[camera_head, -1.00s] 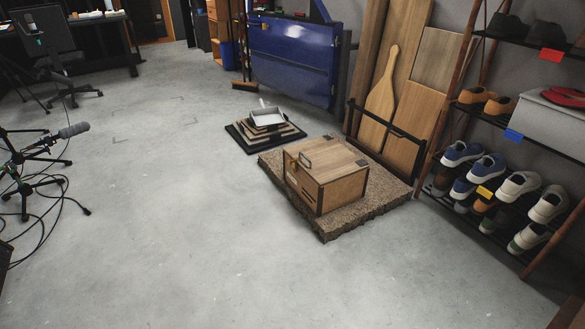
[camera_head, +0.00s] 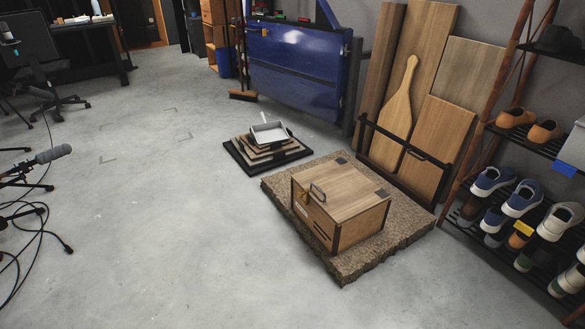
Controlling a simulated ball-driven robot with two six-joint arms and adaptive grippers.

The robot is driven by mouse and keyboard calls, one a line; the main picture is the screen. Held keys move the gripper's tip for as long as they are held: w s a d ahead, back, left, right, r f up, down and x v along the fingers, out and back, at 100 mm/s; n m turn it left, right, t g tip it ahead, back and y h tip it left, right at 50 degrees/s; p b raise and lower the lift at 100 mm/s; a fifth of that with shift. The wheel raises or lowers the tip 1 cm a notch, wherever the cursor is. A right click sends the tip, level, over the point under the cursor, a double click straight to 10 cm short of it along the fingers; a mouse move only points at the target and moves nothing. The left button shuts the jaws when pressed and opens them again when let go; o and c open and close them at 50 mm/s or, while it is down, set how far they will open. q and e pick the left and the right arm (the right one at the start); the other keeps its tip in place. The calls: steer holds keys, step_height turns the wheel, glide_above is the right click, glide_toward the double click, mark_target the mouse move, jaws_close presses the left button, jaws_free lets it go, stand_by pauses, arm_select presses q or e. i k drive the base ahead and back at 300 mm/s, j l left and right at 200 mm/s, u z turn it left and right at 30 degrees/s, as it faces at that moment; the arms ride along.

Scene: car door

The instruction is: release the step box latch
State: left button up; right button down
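The step box (camera_head: 345,207) is a wooden box with a hinged-looking lid, standing on a rough brown slab (camera_head: 385,254) right of the picture's middle. A dark metal handle (camera_head: 318,191) shows on the lid near its left edge. A small brass-coloured latch (camera_head: 303,197) sits at the upper part of the box's left-facing side, just by the handle. It is too small to tell its exact position. The lid looks shut. Neither of my grippers is in view.
A stack of flat pieces with a dustpan (camera_head: 269,132) stands behind the slab. Wooden boards (camera_head: 440,140) lean in a rack behind the box. A shoe rack (camera_head: 490,225) is at right, a microphone stand (camera_head: 35,165) with cables at left.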

mark_target(305, 194)
steer(key=i+j, duration=0.25)
steer(key=i, duration=0.25)
steer(key=i+j+z, duration=0.1)
steer(key=i+j, duration=0.2)
steer(key=i, duration=0.25)
steer(key=i+j, duration=0.3)
steer(key=i, duration=0.2)
steer(key=i+j+z, duration=0.1)
steer(key=i+j, duration=0.2)
steer(key=i, duration=0.2)
